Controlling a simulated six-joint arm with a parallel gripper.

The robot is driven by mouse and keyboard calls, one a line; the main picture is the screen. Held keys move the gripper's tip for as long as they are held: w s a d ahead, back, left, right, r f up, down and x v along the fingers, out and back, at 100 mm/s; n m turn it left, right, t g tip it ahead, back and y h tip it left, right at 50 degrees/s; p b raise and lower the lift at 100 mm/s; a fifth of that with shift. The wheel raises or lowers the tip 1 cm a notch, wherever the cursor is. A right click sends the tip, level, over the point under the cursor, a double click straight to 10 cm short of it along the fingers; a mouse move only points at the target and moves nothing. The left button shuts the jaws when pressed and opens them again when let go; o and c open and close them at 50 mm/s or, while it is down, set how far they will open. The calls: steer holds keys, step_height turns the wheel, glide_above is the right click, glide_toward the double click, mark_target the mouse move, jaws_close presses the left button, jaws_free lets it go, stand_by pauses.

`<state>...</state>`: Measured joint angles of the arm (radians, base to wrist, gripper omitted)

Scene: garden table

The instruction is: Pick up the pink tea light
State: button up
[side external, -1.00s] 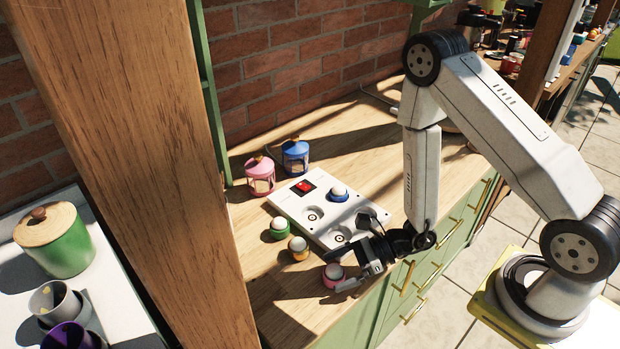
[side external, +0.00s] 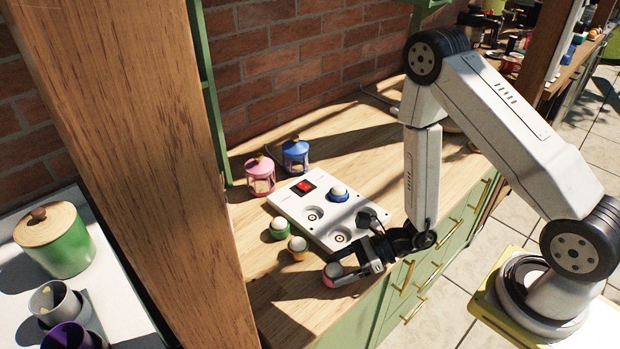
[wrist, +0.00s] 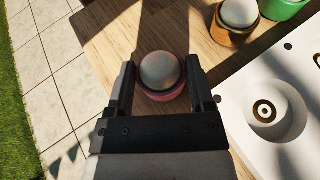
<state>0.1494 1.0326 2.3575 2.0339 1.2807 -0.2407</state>
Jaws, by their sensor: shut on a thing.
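The pink tea light (side external: 331,276), a small pink cup with a white rounded top, is near the front edge of the wooden counter. It also shows in the wrist view (wrist: 162,74), between the two dark fingers. My gripper (side external: 345,273) is shut on it, with one finger on each side; it also shows in the wrist view (wrist: 161,88). The tea light looks upright, at or very close to the counter surface. Part of its side is hidden by the fingers.
A white panel (side external: 290,206) with round recesses and a red switch holds a blue tea light (side external: 338,193). Green (side external: 279,229) and orange (side external: 297,248) tea lights stand left of it. Pink (side external: 260,176) and blue (side external: 295,155) lanterns stand behind. A wooden post (side external: 135,150) rises at left.

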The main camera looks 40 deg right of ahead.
steer(key=shift+r, duration=4.9)
steer(key=shift+d, duration=0.1)
